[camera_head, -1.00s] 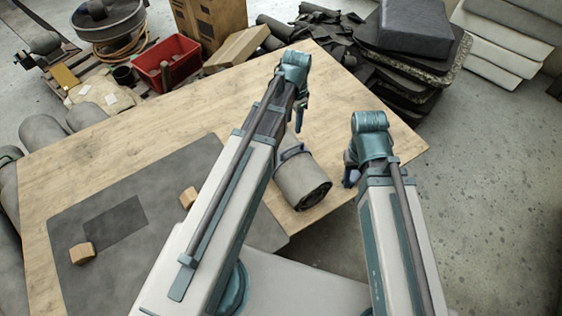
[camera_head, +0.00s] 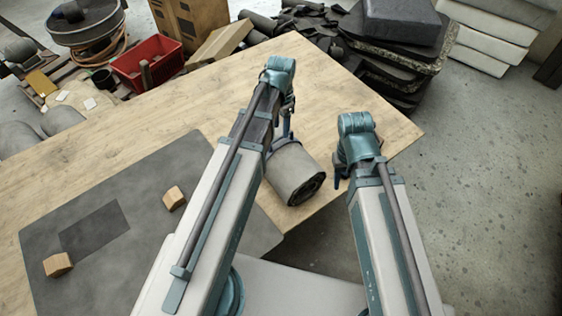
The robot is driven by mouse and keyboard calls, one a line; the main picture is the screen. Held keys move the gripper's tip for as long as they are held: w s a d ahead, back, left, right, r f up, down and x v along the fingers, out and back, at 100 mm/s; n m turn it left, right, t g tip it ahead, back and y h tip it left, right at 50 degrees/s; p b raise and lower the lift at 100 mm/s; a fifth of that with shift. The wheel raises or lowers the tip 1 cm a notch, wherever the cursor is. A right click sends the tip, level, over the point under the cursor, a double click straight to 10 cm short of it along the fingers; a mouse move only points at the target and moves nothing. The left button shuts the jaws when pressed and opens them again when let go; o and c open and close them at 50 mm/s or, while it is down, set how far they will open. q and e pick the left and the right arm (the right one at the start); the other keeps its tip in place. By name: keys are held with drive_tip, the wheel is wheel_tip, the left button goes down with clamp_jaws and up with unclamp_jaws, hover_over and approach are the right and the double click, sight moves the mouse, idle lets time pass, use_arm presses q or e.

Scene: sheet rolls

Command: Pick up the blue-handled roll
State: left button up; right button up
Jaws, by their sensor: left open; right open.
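The grey roll (camera_head: 293,174) lies on the wooden table (camera_head: 215,95) near its right front edge, its dark spiral end facing the front right. A blue handle or strap shows at its far end, partly behind my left gripper and arm. My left gripper (camera_head: 287,124) points down at the far end of the roll and is open. Whether it touches the roll cannot be told.
A dark grey mat (camera_head: 140,235) with two wooden blocks (camera_head: 174,198) (camera_head: 58,264) covers the table's left front. A red crate (camera_head: 148,62), cardboard boxes and dark stacked sheets (camera_head: 400,60) stand behind the table.

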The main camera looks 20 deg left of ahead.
sight(281, 136)
use_arm(q)
wheel_tip(281, 136, down, 5)
drive_tip(key=b, duration=0.5)
drive_tip(key=shift+s+f, duration=0.15)
clamp_jaws()
idle(1.3)
